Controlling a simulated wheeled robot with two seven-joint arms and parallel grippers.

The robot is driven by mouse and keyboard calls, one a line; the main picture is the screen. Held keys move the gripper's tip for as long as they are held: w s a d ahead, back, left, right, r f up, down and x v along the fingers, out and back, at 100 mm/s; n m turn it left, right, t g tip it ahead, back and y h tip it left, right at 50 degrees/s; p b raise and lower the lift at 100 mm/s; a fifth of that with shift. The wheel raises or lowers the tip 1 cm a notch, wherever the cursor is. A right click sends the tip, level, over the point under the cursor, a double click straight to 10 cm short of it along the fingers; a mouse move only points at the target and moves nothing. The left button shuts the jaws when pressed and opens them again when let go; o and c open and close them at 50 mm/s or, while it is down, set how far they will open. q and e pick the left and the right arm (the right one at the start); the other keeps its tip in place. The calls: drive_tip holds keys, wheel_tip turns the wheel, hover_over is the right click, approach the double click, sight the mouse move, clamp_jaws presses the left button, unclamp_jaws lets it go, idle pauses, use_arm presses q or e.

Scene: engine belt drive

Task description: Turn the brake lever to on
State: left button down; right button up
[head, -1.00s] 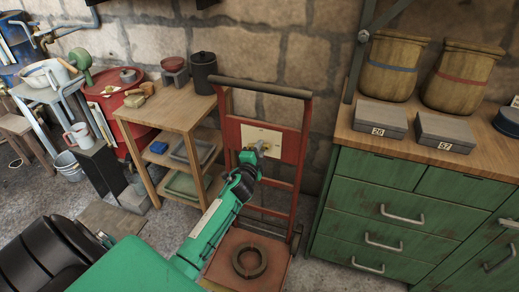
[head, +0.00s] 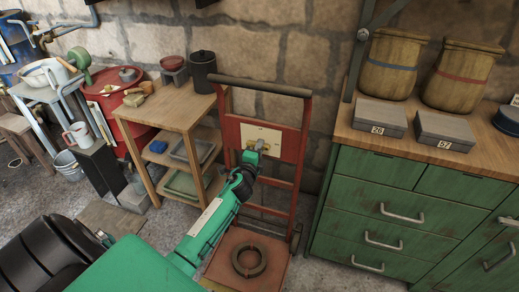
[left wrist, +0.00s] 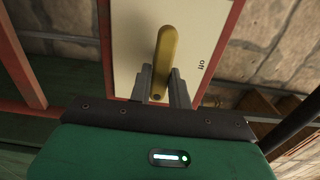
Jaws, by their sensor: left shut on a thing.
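The brake lever is a yellow handle (left wrist: 166,48) on a cream plate (left wrist: 128,45) in the left wrist view. The word "off" is printed on the plate to the right of the lever. In the head view the cream plate (head: 250,131) sits on the red upright frame of a hand truck. My left gripper (left wrist: 160,88) has its two grey fingers on either side of the lever's near end and is shut on it. In the head view my left gripper (head: 257,151) is at the plate and hides part of the lever. My right gripper is not in view.
The hand truck (head: 264,92) stands against the stone wall, with a dark ring (head: 237,261) on its base. A wooden shelf table (head: 165,108) is on its left. A green drawer cabinet (head: 375,213) is close on its right.

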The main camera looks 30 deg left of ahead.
use_arm(q)
drive_tip(key=c, duration=1.3)
unclamp_jaws()
drive_tip(key=shift+s, duration=0.1)
drive_tip(key=v, duration=1.3)
drive_tip(key=shift+s+f, duration=0.1)
drive_tip(key=shift+s, duration=0.25)
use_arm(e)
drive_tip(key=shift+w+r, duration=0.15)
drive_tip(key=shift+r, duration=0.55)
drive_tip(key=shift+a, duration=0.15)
